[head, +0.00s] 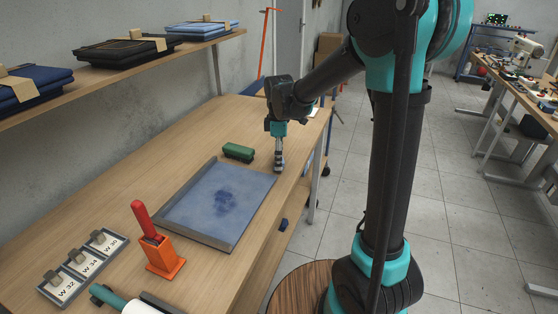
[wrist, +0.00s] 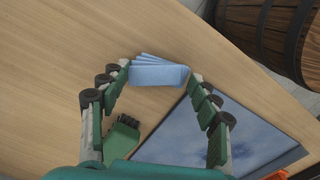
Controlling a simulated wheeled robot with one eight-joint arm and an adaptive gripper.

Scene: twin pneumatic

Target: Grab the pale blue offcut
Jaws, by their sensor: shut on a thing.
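The pale blue offcut (wrist: 158,75) shows in the wrist view as a small stack of folded, fanned layers. My gripper (wrist: 159,71) has one fingertip at each end of it and is shut on it. In the head view my gripper (head: 279,165) points down at the far right part of the workbench, beyond the tray. The offcut cannot be made out there, and I cannot tell whether it is clear of the wood.
A grey-rimmed tray (head: 171,193) with blue cloth lies close by. A green brush (head: 238,151) lies beside my gripper, also seen in the wrist view (wrist: 122,138). An orange holder (head: 163,257) with a red-handled tool stands nearer. A shelf (head: 150,58) with folded jeans overhangs the left.

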